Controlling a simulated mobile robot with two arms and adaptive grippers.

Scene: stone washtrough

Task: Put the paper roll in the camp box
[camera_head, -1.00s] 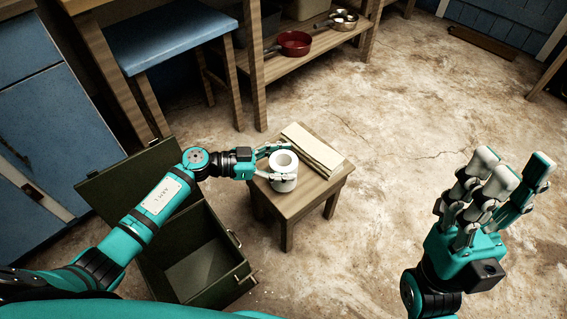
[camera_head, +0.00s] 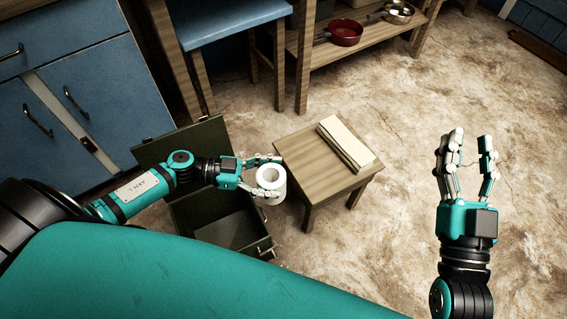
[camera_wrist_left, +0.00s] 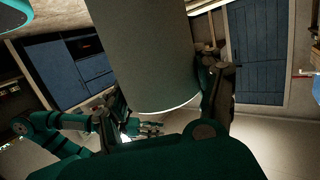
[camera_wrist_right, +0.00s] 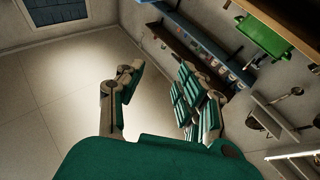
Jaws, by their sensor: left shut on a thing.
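The white paper roll (camera_head: 270,185) is held upright in my left gripper (camera_head: 264,177), which is shut on it. In the head view it is between the open camp box and the small wooden stool. The roll fills the upper middle of the left wrist view (camera_wrist_left: 142,55). The dark green camp box (camera_head: 262,246) stands open on the floor, its lid (camera_head: 165,150) raised at the back. My left forearm hides part of the box. My right gripper (camera_head: 466,140) is open and empty above the bare floor at the right.
The small wooden stool (camera_head: 305,160) carries a folded cream cloth or paper stack (camera_head: 345,143). Behind it are a blue-topped stool (camera_head: 215,25) and a shelf with a red pan (camera_head: 345,33). Blue cabinets (camera_head: 75,90) stand at the left. The floor at right is clear.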

